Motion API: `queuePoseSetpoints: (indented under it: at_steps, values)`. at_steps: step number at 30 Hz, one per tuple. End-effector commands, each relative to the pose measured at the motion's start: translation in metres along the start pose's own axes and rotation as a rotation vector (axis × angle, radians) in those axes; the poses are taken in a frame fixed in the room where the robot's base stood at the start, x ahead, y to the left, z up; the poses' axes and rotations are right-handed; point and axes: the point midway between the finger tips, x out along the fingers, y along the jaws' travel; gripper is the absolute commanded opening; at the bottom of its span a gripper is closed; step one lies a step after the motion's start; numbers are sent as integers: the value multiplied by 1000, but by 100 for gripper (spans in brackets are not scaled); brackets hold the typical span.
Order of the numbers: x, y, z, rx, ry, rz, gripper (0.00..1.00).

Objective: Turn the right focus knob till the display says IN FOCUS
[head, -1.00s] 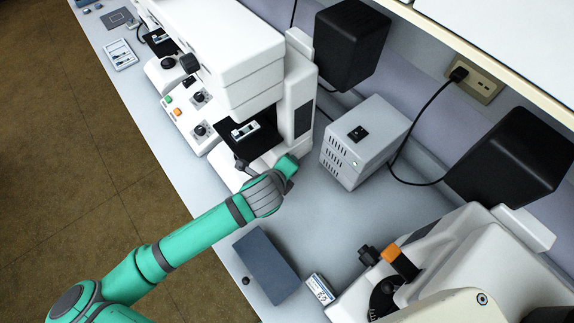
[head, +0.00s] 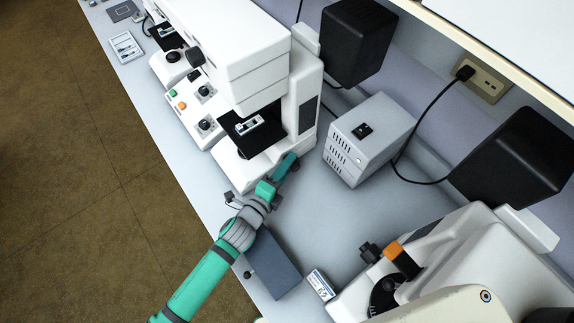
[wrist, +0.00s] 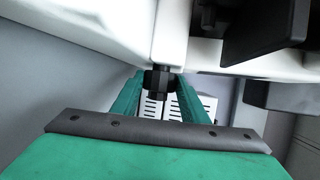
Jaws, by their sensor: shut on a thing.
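The white infrared microscope (head: 233,63) stands at the upper middle of the head view, with a slide on its black stage (head: 262,131). My green gripper (head: 287,163) reaches the right side of its base. In the wrist view, my gripper's fingers (wrist: 160,85) stand on either side of a dark, ridged knob (wrist: 159,80) and are shut on it. The knob sticks out from the white body. In the head view the knob is hidden by my gripper. No display text can be read in either view.
A grey vented box (head: 369,138) stands to the right of my gripper. A dark blue-grey block (head: 273,268) and a small labelled box (head: 320,285) lie below it on the bench. A second white instrument (head: 455,255) fills the lower right.

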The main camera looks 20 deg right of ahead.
Motion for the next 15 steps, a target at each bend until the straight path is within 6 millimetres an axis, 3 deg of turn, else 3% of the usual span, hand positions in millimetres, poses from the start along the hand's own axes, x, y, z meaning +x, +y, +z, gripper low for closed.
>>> queuePoseSetpoints:
  at_steps: [15]
  values:
    - [0, 1, 2, -12, -3, -29, 18]
